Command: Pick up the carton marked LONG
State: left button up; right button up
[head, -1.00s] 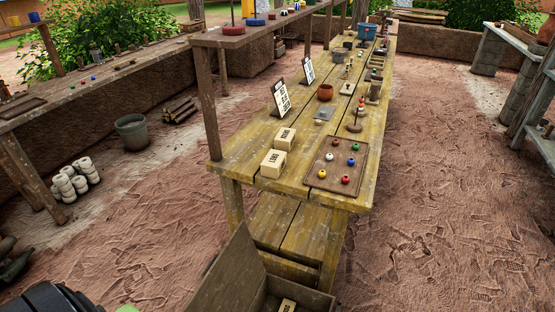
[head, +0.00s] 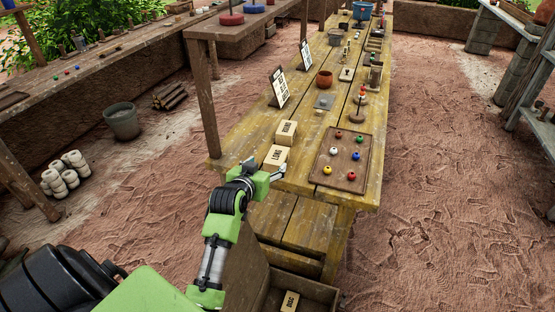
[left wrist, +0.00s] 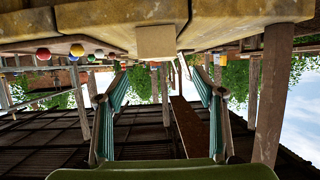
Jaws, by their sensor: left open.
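The carton marked LONG (head: 276,156) is a small tan box at the near left end of the wooden table (head: 250,142). My left gripper (head: 266,168) is open and empty just on the near side of it, with its fingers spread. In the left wrist view, which is upside down, a plain tan carton face (left wrist: 155,41) lies ahead, between the lines of the open fingers (left wrist: 157,94) and apart from them. No label can be read there. My right gripper is not in view.
A second tan carton (head: 287,131), seemingly marked ROUND, stands just behind. A brown tray (head: 322,160) with several coloured balls lies to the right. Signs (head: 278,88) stand farther back. An open box (head: 262,302) below holds another marked carton (head: 289,302). A post (head: 205,100) rises at left.

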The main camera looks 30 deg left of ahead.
aim_at(276, 157)
pick_arm(q)
jog(key=x, duration=0.5)
jog(key=shift+w+f, duration=0.1)
jog(key=shift+w, duration=0.05)
jog(key=shift+d+x, duration=0.2)
jog(key=shift+x, duration=2.55)
jog(key=c, duration=1.4)
